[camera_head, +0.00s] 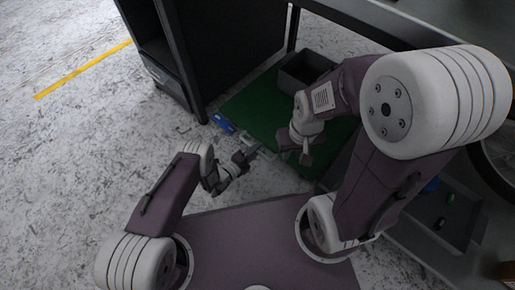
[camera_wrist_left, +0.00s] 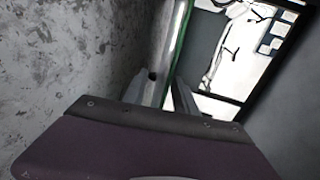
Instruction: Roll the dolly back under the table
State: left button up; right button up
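A low green board (camera_head: 259,99), which I take to be the dolly, lies near the floor beside a black cabinet, partly hidden by my right arm. Its green edge also shows in the left wrist view (camera_wrist_left: 178,28). My left gripper (camera_head: 250,153) is at the board's near-left edge. In the left wrist view its fingers (camera_wrist_left: 164,92) stand apart, with the edge strip running between them; contact is unclear. My right gripper (camera_head: 306,158) hangs over the board, its opening too small to read. The table (camera_head: 415,22) is at the upper right, with a dark leg.
A dark open bin (camera_head: 303,70) stands on the board's far part. The black cabinet (camera_head: 228,45) stands to its left. A small blue object (camera_head: 223,123) is at the board's left edge. A grey tray (camera_head: 462,215) and a wheel are at right. Speckled floor at left is clear.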

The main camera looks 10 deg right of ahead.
pick_arm(q)
jog(key=p+v, duration=0.3)
jog(key=v, duration=0.5)
jog(key=shift+p, duration=0.4)
